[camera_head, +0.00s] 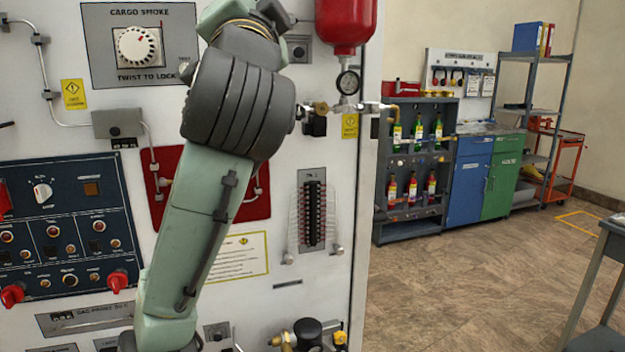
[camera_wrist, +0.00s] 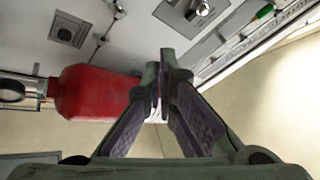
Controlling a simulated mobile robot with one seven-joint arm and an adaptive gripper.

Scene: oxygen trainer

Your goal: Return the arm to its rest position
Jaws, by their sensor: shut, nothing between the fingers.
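My arm (camera_head: 205,190) rises in front of the trainer panel in the head view, bent at a dark ribbed joint near the top. Its upper end runs out of the top of that view, so my gripper does not show there. In the wrist view my gripper (camera_wrist: 166,55) is shut and empty, its fingertips together. A red cylinder (camera_wrist: 95,92) shows left of and beyond the fingers. The same red cylinder (camera_head: 345,20) hangs at the top of the panel in the head view, right of my arm.
The white panel (camera_head: 285,130) stands close behind my arm, with a cargo smoke knob (camera_head: 138,47), a gauge (camera_head: 348,82) and red knobs (camera_head: 12,294). A bottle rack (camera_head: 415,165), cabinets (camera_head: 472,180) and a grey table (camera_head: 610,240) stand right. Open floor (camera_head: 470,280) lies between.

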